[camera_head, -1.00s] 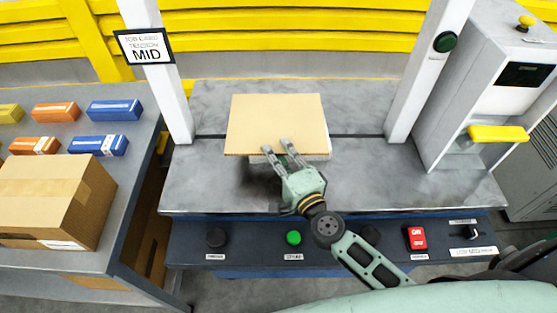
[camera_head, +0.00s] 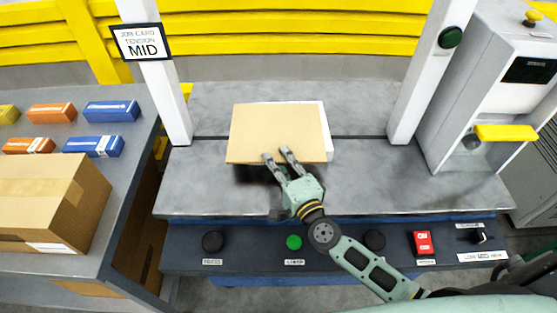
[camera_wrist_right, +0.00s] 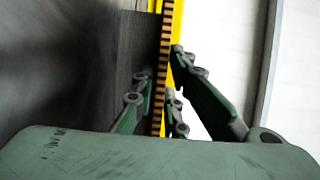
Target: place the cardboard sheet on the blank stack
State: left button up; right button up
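The tan cardboard sheet (camera_head: 276,130) is over the middle of the grey worktable. A white stack (camera_head: 328,145) shows past its right side and far edge; the sheet hides the rest, and a dark shadow lies below its near edge. My right gripper (camera_head: 276,154) is shut on the sheet's near edge, with two prongs visible on top. In the right wrist view, the sheet's striped edge (camera_wrist_right: 164,60) runs between the fingers of my right gripper (camera_wrist_right: 158,88). The gap between sheet and stack is hard to judge. My left gripper is not in view.
White posts (camera_head: 157,80) stand at both sides of the table. A control panel (camera_head: 340,258) with buttons runs along its front. A grey machine with a yellow handle (camera_head: 505,133) is at right. The left table holds a cardboard box (camera_head: 40,200) and several small boxes.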

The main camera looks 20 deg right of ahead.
jog(key=shift+r, duration=0.15)
jog(key=shift+s, duration=0.3)
jog(key=s, duration=0.3)
jog(key=s+d+b, duration=0.1)
jog(key=s, duration=0.3)
jog(key=s+d+b, duration=0.1)
jog(key=s, duration=0.2)
jog(key=shift+s, duration=0.65)
